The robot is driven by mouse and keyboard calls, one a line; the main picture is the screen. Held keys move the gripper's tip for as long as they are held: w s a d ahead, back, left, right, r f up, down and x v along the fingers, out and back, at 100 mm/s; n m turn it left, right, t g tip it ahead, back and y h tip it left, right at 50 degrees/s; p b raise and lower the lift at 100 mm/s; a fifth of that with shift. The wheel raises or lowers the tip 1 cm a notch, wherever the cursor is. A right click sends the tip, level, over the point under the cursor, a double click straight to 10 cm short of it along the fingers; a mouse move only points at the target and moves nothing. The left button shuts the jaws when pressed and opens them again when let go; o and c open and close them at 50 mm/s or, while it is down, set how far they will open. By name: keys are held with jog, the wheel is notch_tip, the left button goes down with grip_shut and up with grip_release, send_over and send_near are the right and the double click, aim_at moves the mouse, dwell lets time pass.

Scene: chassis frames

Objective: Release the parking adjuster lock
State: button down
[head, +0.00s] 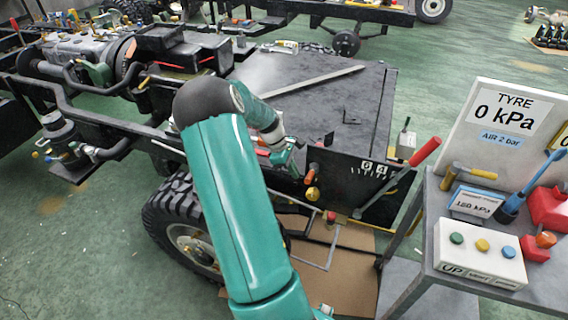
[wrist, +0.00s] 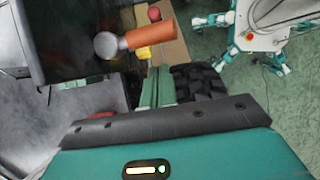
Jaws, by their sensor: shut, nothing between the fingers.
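My gripper (head: 294,160) is at the near edge of the black chassis box, its tip partly hidden in the head view. In the wrist view its two green fingers (wrist: 155,88) are together and empty. An orange cylinder with a grey round end (wrist: 122,42) lies just beyond the fingertips, with a yellow part (wrist: 143,52) beside it. I cannot tell which part is the parking adjuster lock, nor whether the fingers touch anything.
A red-handled lever (head: 425,153) rises right of the box, by a white numbered scale (head: 373,168). A grey cart (head: 545,285) with a button box (head: 480,260) stands at right. A tyre (head: 172,215) is below. Cardboard (head: 350,270) lies on the floor.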

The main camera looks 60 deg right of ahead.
jog(key=shift+s+d+r, duration=0.15)
jog(key=shift+s, duration=0.75)
